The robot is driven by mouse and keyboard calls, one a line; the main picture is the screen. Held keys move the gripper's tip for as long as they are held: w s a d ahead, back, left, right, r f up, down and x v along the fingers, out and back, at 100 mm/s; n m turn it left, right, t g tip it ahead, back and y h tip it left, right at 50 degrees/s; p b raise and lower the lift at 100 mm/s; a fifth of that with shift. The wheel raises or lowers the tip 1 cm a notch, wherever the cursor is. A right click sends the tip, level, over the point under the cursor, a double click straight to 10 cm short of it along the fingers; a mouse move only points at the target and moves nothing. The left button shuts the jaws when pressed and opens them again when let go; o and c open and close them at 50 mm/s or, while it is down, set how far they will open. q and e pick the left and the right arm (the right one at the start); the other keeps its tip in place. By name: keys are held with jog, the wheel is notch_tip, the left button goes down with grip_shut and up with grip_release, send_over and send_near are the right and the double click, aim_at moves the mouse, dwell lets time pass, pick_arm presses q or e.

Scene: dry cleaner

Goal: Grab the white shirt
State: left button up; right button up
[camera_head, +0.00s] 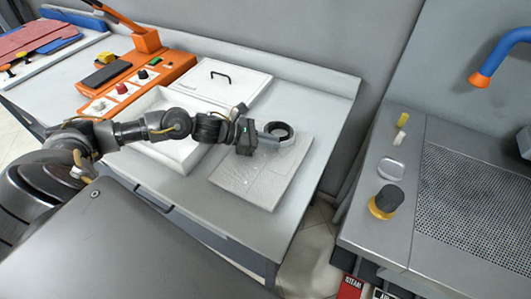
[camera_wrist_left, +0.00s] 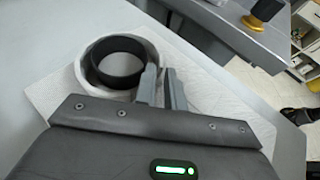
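The white shirt (camera_head: 250,182) lies folded flat on the grey table, with its round collar standing up around a black ring (camera_head: 280,129) at its far side. In the left wrist view the shirt (camera_wrist_left: 235,120) spreads under my left gripper, and the black ring (camera_wrist_left: 117,62) sits inside the white collar. My left gripper (camera_head: 270,137) reaches the collar from the left. Its two grey fingers (camera_wrist_left: 161,78) are close together at the right side of the collar, with the collar edge between them; the exact contact is partly hidden. My right gripper is not in view.
A white open box (camera_head: 178,150) and a white lidded box (camera_head: 229,82) stand left of and behind the shirt. An orange panel (camera_head: 150,72) with knobs is further left. A perforated steel counter (camera_head: 395,235) is on the right, past a floor gap.

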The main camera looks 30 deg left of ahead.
pick_arm(q)
jog(key=shift+x, duration=1.05)
grip_shut()
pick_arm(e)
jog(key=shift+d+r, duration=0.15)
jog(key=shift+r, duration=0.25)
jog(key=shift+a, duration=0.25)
pick_arm(q)
jog(key=shift+r, duration=0.1)
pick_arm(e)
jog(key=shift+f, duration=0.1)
